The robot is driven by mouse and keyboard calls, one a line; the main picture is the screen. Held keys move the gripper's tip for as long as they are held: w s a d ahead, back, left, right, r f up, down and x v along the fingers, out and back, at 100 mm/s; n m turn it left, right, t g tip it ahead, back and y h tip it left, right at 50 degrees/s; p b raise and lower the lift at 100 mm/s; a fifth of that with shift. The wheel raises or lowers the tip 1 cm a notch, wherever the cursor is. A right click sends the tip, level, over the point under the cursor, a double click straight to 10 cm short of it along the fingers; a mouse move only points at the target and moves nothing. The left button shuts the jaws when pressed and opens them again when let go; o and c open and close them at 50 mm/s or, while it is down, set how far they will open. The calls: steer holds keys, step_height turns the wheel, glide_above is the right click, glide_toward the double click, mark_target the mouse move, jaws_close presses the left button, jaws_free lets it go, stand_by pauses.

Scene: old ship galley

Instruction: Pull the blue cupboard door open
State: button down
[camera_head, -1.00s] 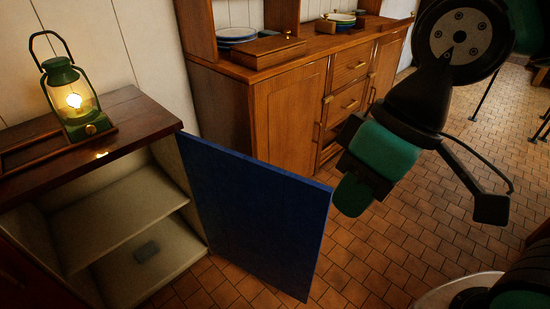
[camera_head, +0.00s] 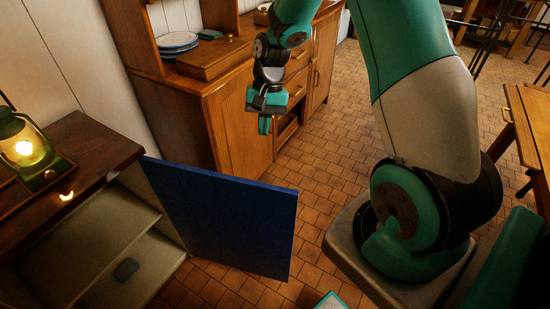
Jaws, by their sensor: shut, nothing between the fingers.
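The blue cupboard door (camera_head: 225,218) stands wide open, swung out to the right of its cupboard. The cupboard's inside shows, with a pale shelf (camera_head: 105,245) and a small grey object (camera_head: 126,269) low down. My gripper (camera_head: 264,125) is above and beyond the door, near the wooden dresser, apart from the door and holding nothing. Its fingers point down and are shut.
A lit green lantern (camera_head: 22,150) stands on the dark cupboard top (camera_head: 95,140) at left. A wooden dresser (camera_head: 235,110) with plates (camera_head: 178,42) stands behind. A wooden table (camera_head: 525,125) is at right. Tiled floor (camera_head: 340,130) lies clear between.

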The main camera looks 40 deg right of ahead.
steer(key=d+f+m+p, duration=0.2)
steer(key=d+f+m, duration=0.15)
steer(key=d, duration=0.25)
steer(key=s+a+f+p, duration=0.1)
steer(key=s+a+f, duration=0.1)
steer(key=f, duration=0.3)
steer(key=s+a+f+p, duration=0.2)
steer(key=a+f, duration=0.2)
steer(key=f, duration=0.1)
steer(key=shift+s+f+g, duration=0.3)
steer(key=shift+f+g, duration=0.05)
steer(key=shift+g, duration=0.05)
